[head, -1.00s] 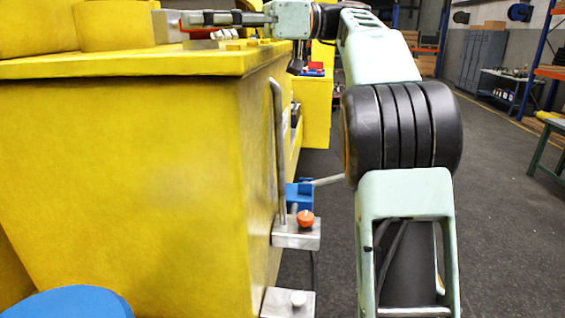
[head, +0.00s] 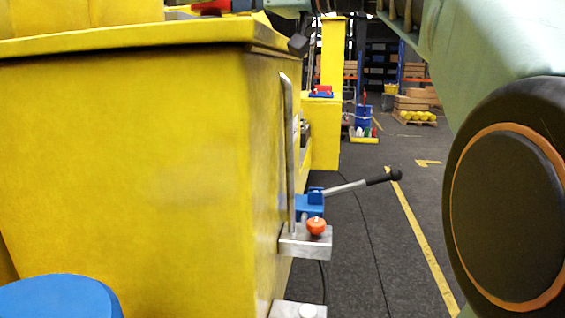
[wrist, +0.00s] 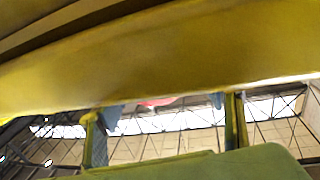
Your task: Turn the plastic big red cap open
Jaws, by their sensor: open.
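A red part (head: 205,8), which looks like the big red cap, shows at the top edge of the head view on the yellow machine's top (head: 150,38). It is largely cut off by the frame. My gripper (wrist: 165,106) is open in the wrist view, with one finger at each side. A red patch (wrist: 157,101) shows between the fingertips, mostly hidden behind a wide yellow surface (wrist: 150,70). I cannot tell whether the fingers touch it. In the head view the gripper end is near the red part, mostly out of frame.
An orange knob (head: 316,226) sits on a metal bracket (head: 306,243) at the machine's side. A blue clamp (head: 309,205) with a black-ended lever (head: 350,187) sticks out to the right. A blue round object (head: 60,297) is at lower left. The dark floor right of the machine is open.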

